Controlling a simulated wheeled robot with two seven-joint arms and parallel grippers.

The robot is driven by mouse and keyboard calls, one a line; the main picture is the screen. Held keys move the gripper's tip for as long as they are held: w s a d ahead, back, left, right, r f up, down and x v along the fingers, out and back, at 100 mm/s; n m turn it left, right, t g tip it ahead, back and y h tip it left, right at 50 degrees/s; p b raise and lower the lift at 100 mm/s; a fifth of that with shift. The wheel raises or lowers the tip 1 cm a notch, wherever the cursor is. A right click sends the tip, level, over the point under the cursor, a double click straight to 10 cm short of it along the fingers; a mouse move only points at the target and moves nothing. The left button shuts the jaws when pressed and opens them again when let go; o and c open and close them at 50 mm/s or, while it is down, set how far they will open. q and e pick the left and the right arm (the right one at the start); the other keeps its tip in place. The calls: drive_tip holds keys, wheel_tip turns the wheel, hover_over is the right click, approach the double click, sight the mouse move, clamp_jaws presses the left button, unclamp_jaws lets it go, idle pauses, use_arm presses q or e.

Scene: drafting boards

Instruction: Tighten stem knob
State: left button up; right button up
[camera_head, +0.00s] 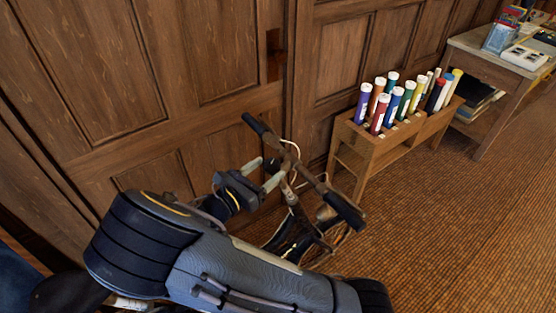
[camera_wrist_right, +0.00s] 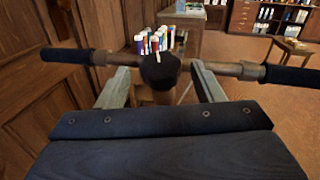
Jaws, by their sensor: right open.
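A bicycle stands by the wood-panelled wall, and its handlebar (camera_head: 308,176) with black grips shows in the head view. In the right wrist view the handlebar (camera_wrist_right: 104,58) runs across the picture. A dark rounded knob (camera_wrist_right: 160,71) sits at its middle, at the stem. My right gripper (camera_head: 270,172) is open beside the stem, its two grey fingers pointing toward the bar. In the wrist view the fingers of the right gripper (camera_wrist_right: 160,68) stand to either side of the knob, with gaps showing. I cannot make out the knob clearly in the head view. My left gripper is not in view.
A wooden rack (camera_head: 376,146) with several coloured tubes stands along the wall behind the bicycle. A desk (camera_head: 482,62) with books and boxes is at the upper right. The brown carpet (camera_head: 450,220) to the right is clear. The panelled wall (camera_head: 190,110) is close on the left.

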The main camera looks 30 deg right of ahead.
sight(278, 161)
drive_tip(key=x, duration=0.5)
drive_tip(key=shift+f+p, duration=0.1)
drive_tip(key=shift+p, duration=0.2)
drive_tip(key=shift+c, duration=0.4)
drive_tip(key=c, duration=0.9)
drive_tip(key=shift+m+g, duration=0.7)
drive_tip(key=shift+s+m+g+h, duration=0.15)
drive_tip(key=shift+m+g+h, duration=0.25)
drive_tip(key=shift+m+g, duration=0.5)
drive_tip(key=shift+s+m+g, duration=0.25)
drive_tip(key=shift+m+g, duration=1.15)
drive_tip(key=shift+g, duration=0.4)
